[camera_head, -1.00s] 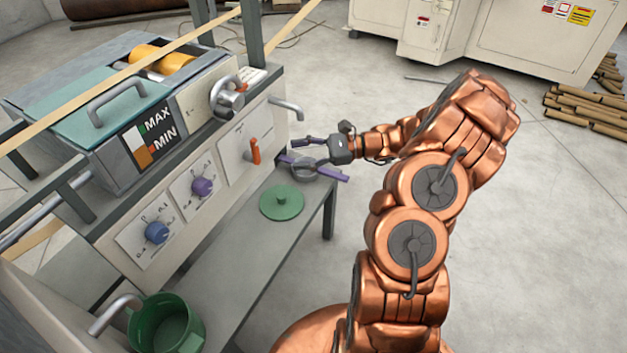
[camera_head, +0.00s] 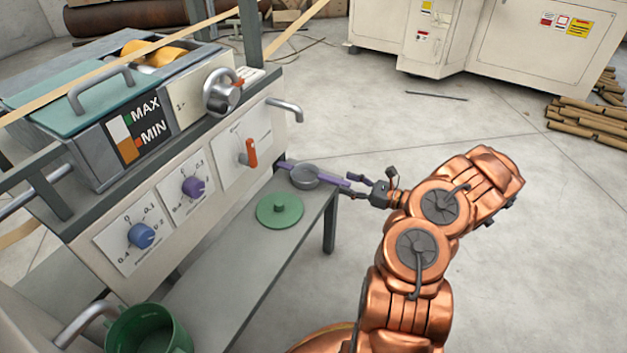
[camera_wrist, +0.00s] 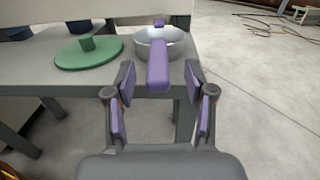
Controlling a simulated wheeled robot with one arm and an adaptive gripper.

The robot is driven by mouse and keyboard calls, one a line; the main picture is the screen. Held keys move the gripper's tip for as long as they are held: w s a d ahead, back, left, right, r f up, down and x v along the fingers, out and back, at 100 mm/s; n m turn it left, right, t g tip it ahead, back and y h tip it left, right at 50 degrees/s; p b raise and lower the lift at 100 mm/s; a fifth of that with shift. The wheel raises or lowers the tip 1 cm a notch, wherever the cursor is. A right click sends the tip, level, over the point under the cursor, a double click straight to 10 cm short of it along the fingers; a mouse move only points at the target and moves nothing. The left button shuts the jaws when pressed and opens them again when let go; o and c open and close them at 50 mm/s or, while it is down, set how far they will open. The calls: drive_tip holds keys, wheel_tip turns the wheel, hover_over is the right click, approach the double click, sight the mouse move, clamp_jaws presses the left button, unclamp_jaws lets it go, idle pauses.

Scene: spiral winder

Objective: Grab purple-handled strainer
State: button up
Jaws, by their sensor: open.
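The strainer is a grey metal bowl (camera_head: 305,176) with a purple handle (camera_head: 333,179) sticking out past the shelf's right end, and a short purple tab on the opposite side. It rests on the end of the grey shelf (camera_head: 236,262). My gripper (camera_head: 362,184) is just right of the handle's end, its purple-padded fingers apart. In the wrist view the bowl (camera_wrist: 160,42) is ahead, and the handle (camera_wrist: 158,68) points toward my gripper (camera_wrist: 160,115), centred between the spread fingers. The handle's near end lies around the fingertips; contact is not visible.
A green lid (camera_head: 280,211) lies on the shelf near the strainer. A green pot (camera_head: 148,330) is at the lower left. The machine panel with knobs and an orange lever (camera_head: 248,153) borders the shelf on the left. Open floor lies to the right.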

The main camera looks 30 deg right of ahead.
sight(334, 179)
drive_tip(key=shift+b+x, duration=0.85)
drive_tip(key=shift+x, duration=1.7)
drive_tip(key=shift+s+a+f, duration=0.1)
drive_tip(key=shift+a+f, duration=0.05)
clamp_jaws()
